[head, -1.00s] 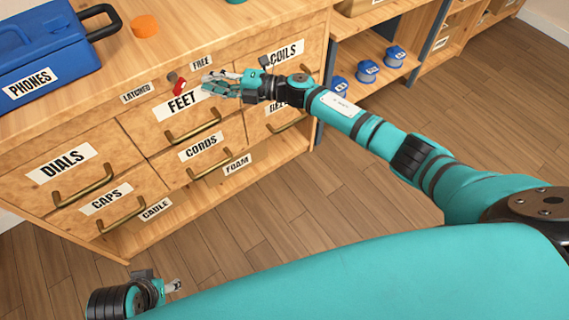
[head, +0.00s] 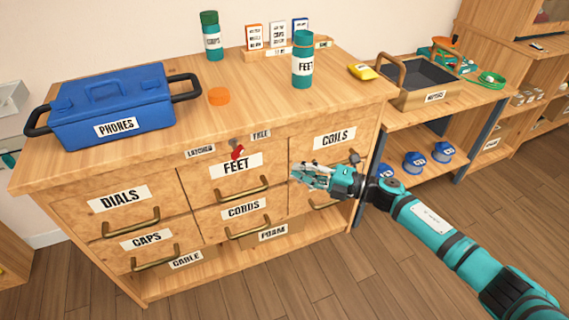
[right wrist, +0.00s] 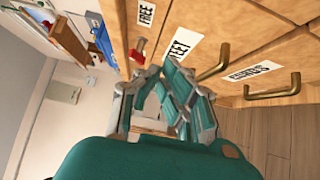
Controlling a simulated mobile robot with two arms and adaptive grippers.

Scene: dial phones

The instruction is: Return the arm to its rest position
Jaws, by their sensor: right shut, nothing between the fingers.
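My right gripper (head: 302,174) is in front of the wooden drawer cabinet (head: 226,97), between the FEET drawer (head: 207,185) and the COILS drawer (head: 345,132). It is shut and empty, with its arm coming in from the lower right. In the right wrist view the shut fingers (right wrist: 165,92) are apart from the red latch knob (right wrist: 138,50) and the FEET label (right wrist: 181,47). The red knob also shows in the head view (head: 238,151), above the FEET label. The drawers look closed. My left gripper is out of view.
On the cabinet top are a blue PHONES case (head: 112,105), an orange disc (head: 219,96) and green canisters (head: 303,60). To the right, a shelf unit holds a dark tray (head: 415,80) and blue containers (head: 415,160). The floor in front (head: 330,260) is clear.

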